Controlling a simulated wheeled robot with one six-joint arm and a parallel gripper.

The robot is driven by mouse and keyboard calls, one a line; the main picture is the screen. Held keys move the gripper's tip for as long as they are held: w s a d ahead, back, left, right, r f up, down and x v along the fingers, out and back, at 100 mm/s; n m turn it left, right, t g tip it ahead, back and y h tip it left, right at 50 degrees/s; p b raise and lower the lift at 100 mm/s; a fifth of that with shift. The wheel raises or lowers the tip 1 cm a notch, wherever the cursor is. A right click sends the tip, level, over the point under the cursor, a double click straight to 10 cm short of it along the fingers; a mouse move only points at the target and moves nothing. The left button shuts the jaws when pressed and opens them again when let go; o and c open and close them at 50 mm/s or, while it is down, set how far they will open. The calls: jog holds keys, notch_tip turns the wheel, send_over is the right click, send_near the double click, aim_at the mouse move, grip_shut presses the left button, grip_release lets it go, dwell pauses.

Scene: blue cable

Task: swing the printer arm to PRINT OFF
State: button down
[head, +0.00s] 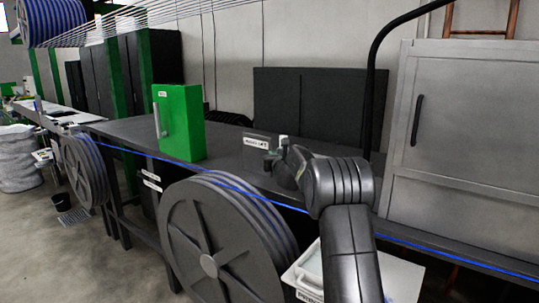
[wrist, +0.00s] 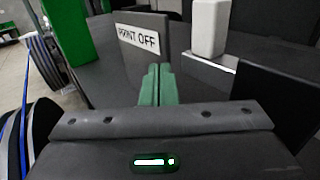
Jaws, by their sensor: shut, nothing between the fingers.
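A PRINT OFF sign stands on a dark plate (wrist: 138,42) in the wrist view; it is also on the bench in the head view (head: 257,142). A white upright block (wrist: 209,28) stands right of the sign on a dark part with a bright edge. It also shows in the head view (head: 283,141). It may be the printer arm's knob; I cannot tell for sure. My gripper (wrist: 157,72) is shut and empty, its green fingers together just below the sign and left of the white block. In the head view my gripper (head: 269,162) is small and partly hidden by its wrist.
A green box (head: 180,122) with a pale handle stands on the dark bench (head: 130,130). A blue cable (head: 240,190) runs along the front past a large dark reel (head: 205,240). A grey cabinet (head: 470,130) stands at right.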

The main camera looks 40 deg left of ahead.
jog(key=shift+w+r+p, duration=0.15)
jog(key=shift+w+p, duration=0.2)
jog(key=shift+w, duration=0.45)
